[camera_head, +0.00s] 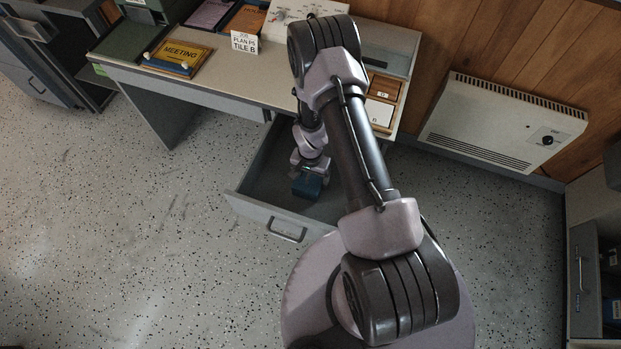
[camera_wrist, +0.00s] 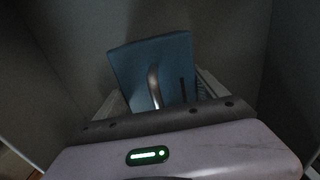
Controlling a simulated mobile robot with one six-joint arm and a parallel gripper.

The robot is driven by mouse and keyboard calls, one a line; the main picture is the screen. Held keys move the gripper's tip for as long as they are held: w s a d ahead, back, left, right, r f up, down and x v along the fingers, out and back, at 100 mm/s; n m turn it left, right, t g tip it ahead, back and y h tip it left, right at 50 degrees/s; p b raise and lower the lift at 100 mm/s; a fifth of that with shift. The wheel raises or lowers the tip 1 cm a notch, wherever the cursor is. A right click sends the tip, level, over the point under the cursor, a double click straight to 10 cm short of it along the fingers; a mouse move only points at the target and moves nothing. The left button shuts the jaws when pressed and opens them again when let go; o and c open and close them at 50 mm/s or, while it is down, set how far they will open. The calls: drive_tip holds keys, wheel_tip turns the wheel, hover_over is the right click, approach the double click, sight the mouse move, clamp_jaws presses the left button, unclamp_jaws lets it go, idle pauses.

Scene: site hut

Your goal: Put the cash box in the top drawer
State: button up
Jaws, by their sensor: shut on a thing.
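The cash box (camera_wrist: 165,60) is blue with a bent metal handle and a dark slot on its top. It also shows in the head view (camera_head: 307,187), small and partly covered by my arm. My gripper (camera_wrist: 158,98) is shut on the cash box, with a finger at each side of the handle. The open drawer (camera_head: 266,209) is pulled out under the desk, and the cash box is within its walls. Whether the box touches the drawer floor I cannot tell.
The desk (camera_head: 240,78) carries a yellow MEETING sign (camera_head: 178,57), a white TILE B card (camera_head: 244,42) and several trays. A wall heater (camera_head: 502,122) is at the right. An open cabinet (camera_head: 585,270) stands at the far right. The speckled floor at the left is clear.

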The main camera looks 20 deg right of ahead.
drive_tip(key=o, duration=2)
wheel_tip(320, 180, up, 12)
drive_tip(key=p, duration=0.4)
wheel_tip(320, 180, up, 22)
drive_tip(key=w+a+n+t, duration=0.1)
drive_tip(key=w+a+t, duration=0.1)
drive_tip(key=a, duration=0.1)
drive_tip(key=s+a+r+n+t, duration=0.1)
drive_tip(key=s+a+r, duration=0.15)
drive_tip(key=r, duration=0.35)
drive_tip(key=s+a+r+n+t, duration=0.1)
drive_tip(key=s+r, duration=0.3)
drive_tip(key=r, duration=0.3)
drive_tip(key=s+a+r+t+y, duration=0.1)
drive_tip(key=s+a+r, duration=0.1)
drive_tip(key=s+r, duration=0.2)
drive_tip(key=s+a+r+n+y, duration=0.1)
drive_tip(key=s+a+r, duration=0.1)
drive_tip(key=s, duration=0.6)
drive_tip(key=shift+s+a+r+n+t, duration=0.2)
drive_tip(key=shift+s+r+n+t, duration=0.15)
drive_tip(key=shift+r, duration=0.55)
drive_tip(key=shift+s+f, duration=0.1)
